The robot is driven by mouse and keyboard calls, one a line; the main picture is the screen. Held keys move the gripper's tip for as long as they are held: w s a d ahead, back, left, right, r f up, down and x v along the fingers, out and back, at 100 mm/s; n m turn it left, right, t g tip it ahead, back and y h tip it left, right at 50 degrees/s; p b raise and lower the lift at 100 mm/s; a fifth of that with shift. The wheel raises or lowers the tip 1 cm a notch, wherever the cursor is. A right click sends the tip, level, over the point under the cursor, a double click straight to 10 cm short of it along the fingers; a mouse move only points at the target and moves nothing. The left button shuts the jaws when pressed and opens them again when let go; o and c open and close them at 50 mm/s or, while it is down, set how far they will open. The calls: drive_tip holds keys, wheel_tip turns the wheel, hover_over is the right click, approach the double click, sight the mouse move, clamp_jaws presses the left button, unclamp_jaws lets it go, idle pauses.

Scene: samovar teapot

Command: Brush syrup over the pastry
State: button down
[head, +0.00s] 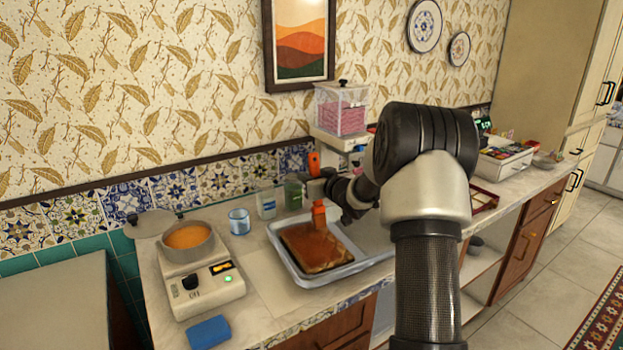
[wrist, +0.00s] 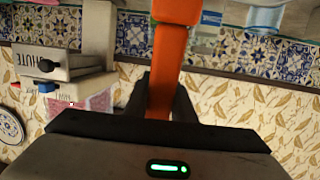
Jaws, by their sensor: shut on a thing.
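The flat brown pastry (head: 312,252) lies in a shallow pale metal tray (head: 355,268) on the counter. My gripper (head: 322,188) is shut on the orange brush (head: 318,212) above the far part of the pastry. The brush hangs upright, with its head down by the pastry's far edge; I cannot tell whether the bristles touch it. In the wrist view the orange brush handle (wrist: 168,70) runs between my gripper's dark fingers (wrist: 164,98). A pot of orange-brown syrup (head: 188,237) sits on a small white hot plate (head: 208,285) at the left.
A lid (head: 152,223) lies beside the pot. A blue-rimmed glass (head: 239,221), a clear container (head: 266,200) and a green jar (head: 293,192) stand behind the tray. A blue folded cloth (head: 209,332) lies at the front left. A dispenser (head: 341,110) stands at the back.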

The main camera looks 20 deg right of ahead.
drive_tip(key=shift+r+p+x, duration=0.35)
drive_tip(key=shift+p+x, duration=0.3)
drive_tip(key=shift+x, duration=1.15)
hover_over(322, 209)
drive_tip(key=r+x, duration=0.1)
drive_tip(key=x, duration=0.2)
drive_tip(key=shift+f+b, duration=0.25)
drive_tip(key=shift+b, duration=0.2)
drive_tip(key=f+v, duration=0.1)
drive_tip(key=v, duration=0.5)
drive_tip(key=shift+s+f, duration=0.2)
drive_tip(key=shift+s, duration=0.35)
drive_tip(key=shift+w+a+r, duration=0.1)
drive_tip(key=shift+w, duration=0.9)
drive_tip(key=shift+w+a+r, duration=0.1)
drive_tip(key=shift+w, duration=0.9)
drive_tip(key=d+r+p+x, duration=0.1)
drive_tip(key=r+x, duration=0.1)
drive_tip(key=x, duration=0.8)
drive_tip(key=shift+w+a, duration=0.3)
drive_tip(key=shift+a, duration=0.2)
drive_tip(key=shift+f, duration=0.15)
wheel_tip(322, 209, up, 7)
drive_tip(key=p, duration=0.5)
drive_tip(key=shift+p, duration=0.35)
